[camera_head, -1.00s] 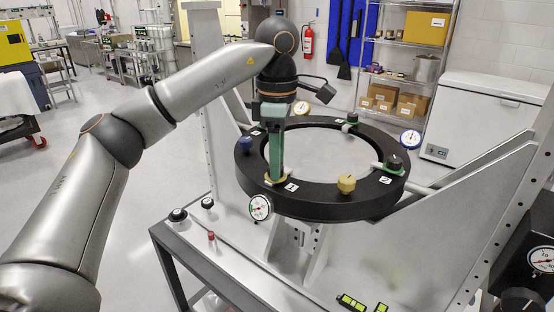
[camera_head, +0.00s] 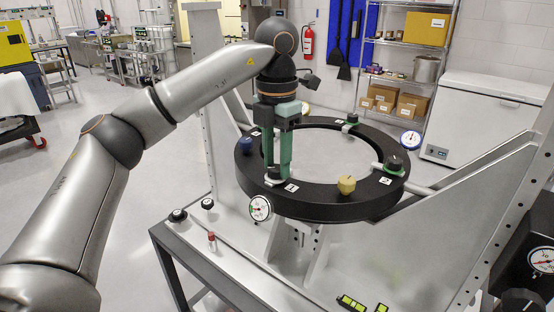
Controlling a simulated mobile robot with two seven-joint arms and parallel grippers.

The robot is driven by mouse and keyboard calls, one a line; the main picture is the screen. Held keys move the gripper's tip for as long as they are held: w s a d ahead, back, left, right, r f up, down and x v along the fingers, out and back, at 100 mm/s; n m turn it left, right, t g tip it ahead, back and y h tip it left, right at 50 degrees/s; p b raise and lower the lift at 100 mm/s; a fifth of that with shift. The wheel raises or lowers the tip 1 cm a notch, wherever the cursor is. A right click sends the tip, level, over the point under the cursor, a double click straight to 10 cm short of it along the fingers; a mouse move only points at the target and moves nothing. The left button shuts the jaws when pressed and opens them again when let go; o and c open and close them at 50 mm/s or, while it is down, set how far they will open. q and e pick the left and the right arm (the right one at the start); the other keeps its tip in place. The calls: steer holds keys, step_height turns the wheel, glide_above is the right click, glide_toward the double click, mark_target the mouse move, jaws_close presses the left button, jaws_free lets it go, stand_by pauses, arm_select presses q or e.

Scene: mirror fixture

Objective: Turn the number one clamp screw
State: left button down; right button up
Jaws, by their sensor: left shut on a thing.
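A black ring fixture (camera_head: 318,207) lies flat on a metal frame, with clamp screws and small white number tags around its rim. My left gripper (camera_head: 277,174) points down at the front-left of the ring. Its green fingers are shut on a dark clamp screw (camera_head: 273,171), which they partly hide. A white tag (camera_head: 291,188) lies just right of it; its number is too small to read surely. Other knobs on the ring are a blue one (camera_head: 245,144), a yellow one (camera_head: 347,184) and a black one (camera_head: 394,163). My right gripper is not in view.
A dial gauge (camera_head: 260,208) hangs at the ring's front-left, and a blue-rimmed gauge (camera_head: 410,139) stands at its back right. Slanted metal plates (camera_head: 470,190) flank the ring. Small knobs (camera_head: 178,215) and a red-topped part (camera_head: 212,237) sit on the front ledge.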

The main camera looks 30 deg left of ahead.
mark_target(276, 166)
arm_select(q)
steer(key=shift+n, duration=2.3)
steer(key=c, duration=0.5)
jaws_free()
step_height(276, 166, up, 12)
steer(key=shift+r, duration=0.25)
